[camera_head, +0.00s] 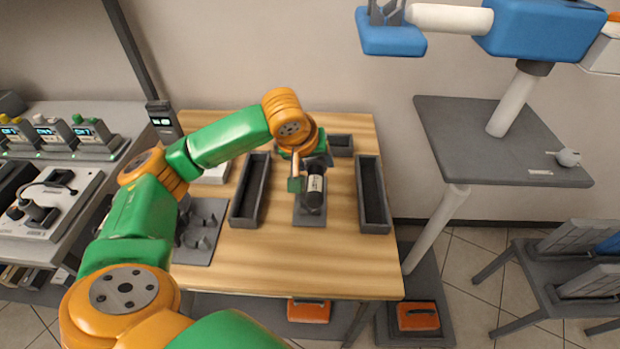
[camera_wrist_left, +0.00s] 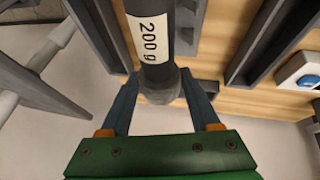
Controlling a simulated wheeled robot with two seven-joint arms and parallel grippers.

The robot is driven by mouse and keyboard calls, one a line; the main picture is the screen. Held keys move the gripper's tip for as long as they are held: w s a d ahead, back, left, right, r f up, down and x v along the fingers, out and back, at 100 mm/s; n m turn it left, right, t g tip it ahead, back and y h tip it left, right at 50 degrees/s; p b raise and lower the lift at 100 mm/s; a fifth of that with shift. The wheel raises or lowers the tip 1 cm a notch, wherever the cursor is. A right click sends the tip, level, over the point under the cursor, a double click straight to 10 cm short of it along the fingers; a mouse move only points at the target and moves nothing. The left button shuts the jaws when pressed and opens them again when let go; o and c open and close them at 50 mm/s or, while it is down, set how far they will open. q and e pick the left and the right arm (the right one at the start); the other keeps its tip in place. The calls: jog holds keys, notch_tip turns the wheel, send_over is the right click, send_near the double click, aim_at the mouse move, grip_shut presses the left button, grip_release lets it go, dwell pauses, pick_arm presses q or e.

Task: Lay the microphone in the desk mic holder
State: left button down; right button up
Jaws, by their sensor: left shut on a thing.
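The microphone (camera_head: 314,197) is a dark cylinder with a white label and a rounded end. In the left wrist view the microphone (camera_wrist_left: 135,50) shows a "200 g" label, and its grey end sits between my fingers. My left gripper (camera_head: 297,183) is shut on it; it also shows in the wrist view (camera_wrist_left: 160,103). A grey flat base (camera_head: 305,219) lies under the microphone in the head view, apparently the desk mic holder. I cannot tell whether the microphone touches it, and my wrist partly hides its far end. My right gripper is not in view.
Long grey trays (camera_head: 249,190) and (camera_head: 373,195) flank the base. A smaller grey tray (camera_head: 340,146) is behind. A grey plate with upright prongs (camera_head: 197,232) lies on the left. The front of the wooden table (camera_head: 300,262) is clear. A grey side table (camera_head: 465,130) stands right.

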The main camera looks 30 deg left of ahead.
aim_at(310, 166)
pick_arm(q)
jog(key=w+a+f, duration=0.1)
jog(key=f, duration=0.1)
jog(key=w+a+f, duration=0.1)
jog(key=f, duration=0.1)
jog(key=w+a+f, duration=0.1)
jog(key=f, duration=0.1)
jog(key=shift+w+a, duration=0.15)
jog(key=shift+a, duration=0.05)
jog(key=shift+f, duration=1.45)
jog(key=shift+f, duration=0.1)
jog(key=shift+c, duration=0.6)
grip_release()
jog(key=shift+r, duration=0.2)
jog(key=v, duration=1.2)
jog(key=shift+p, duration=0.45)
